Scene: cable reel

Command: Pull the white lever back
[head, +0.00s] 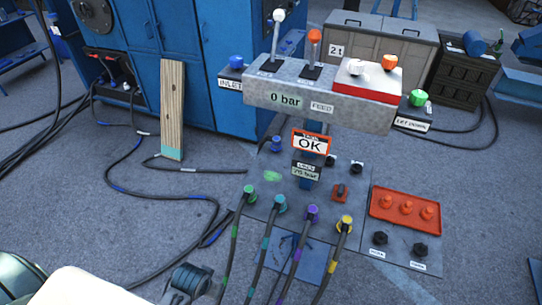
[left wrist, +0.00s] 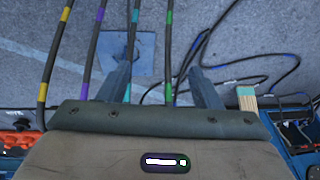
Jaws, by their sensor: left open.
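The white lever (head: 279,16) has a white ball knob and a metal shaft. It stands upright on the left of the grey console (head: 345,108) in the head view. Beside it, to the right, is a lever with an orange knob (head: 315,36). My left gripper (left wrist: 161,85) is open and empty in the left wrist view, with its two fingers spread above the floor. In the head view my left arm shows at the bottom left, low and well apart from the lever. The lever is not seen in the left wrist view. My right gripper is not in view.
Several cables (head: 265,258) run from coloured plugs on the floor panel. A blue knob (head: 236,61) stands left of the console. A red block (head: 367,84) with two knobs is on its right. A wooden board (head: 172,110) leans against the blue machine (head: 185,35).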

